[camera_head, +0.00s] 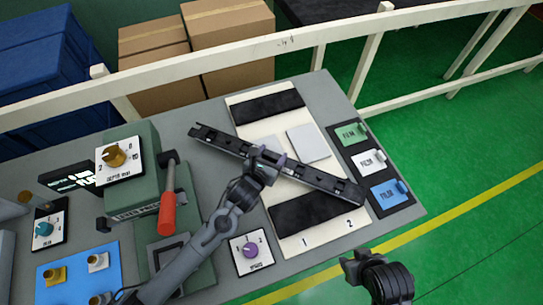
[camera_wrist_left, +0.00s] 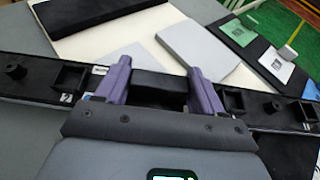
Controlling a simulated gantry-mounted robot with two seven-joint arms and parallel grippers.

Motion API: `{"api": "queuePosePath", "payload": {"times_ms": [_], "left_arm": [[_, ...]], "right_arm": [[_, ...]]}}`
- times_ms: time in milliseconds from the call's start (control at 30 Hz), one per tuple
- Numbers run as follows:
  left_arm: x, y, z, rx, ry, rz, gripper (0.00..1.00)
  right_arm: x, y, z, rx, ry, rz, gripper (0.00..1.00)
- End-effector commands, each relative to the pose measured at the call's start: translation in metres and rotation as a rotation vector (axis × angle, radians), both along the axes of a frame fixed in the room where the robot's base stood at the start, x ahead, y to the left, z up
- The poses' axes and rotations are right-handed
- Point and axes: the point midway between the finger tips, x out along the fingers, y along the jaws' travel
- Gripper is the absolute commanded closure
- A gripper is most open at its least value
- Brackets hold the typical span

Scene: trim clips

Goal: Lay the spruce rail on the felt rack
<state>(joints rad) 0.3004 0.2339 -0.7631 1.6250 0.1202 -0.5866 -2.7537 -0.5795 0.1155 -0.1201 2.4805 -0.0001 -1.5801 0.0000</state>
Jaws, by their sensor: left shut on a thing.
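A long dark rail (camera_head: 325,182), the only rail in view, lies diagonally across the felt rack in the head view. The felt rack (camera_head: 272,137) is a cream board with black felt strips at its far and near ends and the numbers 1 and 2 at its near edge. My left gripper (camera_head: 264,158) is shut on the rail near its middle. In the left wrist view the purple fingers (camera_wrist_left: 160,84) sit at the rail (camera_wrist_left: 35,77), which has posts and square sockets. I cannot tell whether the rail touches the felt. My right gripper (camera_head: 352,268) is off the table's near right edge, apart from everything.
A black panel with green, white and blue labelled clips (camera_head: 371,160) lies right of the rack. A green press with a red handle (camera_head: 168,213) stands left. A purple knob box (camera_head: 250,251) is near the rack. A cream railing (camera_head: 220,57) runs behind the table.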

Motion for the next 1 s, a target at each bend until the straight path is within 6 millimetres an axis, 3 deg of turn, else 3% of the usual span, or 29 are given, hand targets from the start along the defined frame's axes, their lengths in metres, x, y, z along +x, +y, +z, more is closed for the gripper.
{"api": "queuePosePath", "payload": {"times_ms": [500,533,667,700,1000], "left_arm": [[0.0005,0.0000,-0.0116,-0.001,-0.004,0.000,0.74],[0.0000,0.0000,-0.0129,0.000,-0.002,0.000,0.31],[0.0000,0.0000,-0.0122,-0.001,-0.002,0.000,0.11],[0.0000,0.0000,-0.0122,-0.001,-0.002,0.000,0.07],[0.0001,0.0001,-0.0108,0.000,-0.002,0.001,0.07]], "right_arm": [[-0.0003,-0.0017,-0.0032,-0.007,0.001,0.005,0.57],[-0.0003,-0.0018,-0.0032,-0.008,0.001,0.005,0.57],[-0.0004,-0.0019,-0.0028,-0.008,0.001,0.006,0.57],[-0.0004,-0.0019,-0.0028,-0.008,0.001,0.006,0.57],[-0.0004,-0.0017,-0.0022,-0.007,0.001,0.004,0.57]]}}
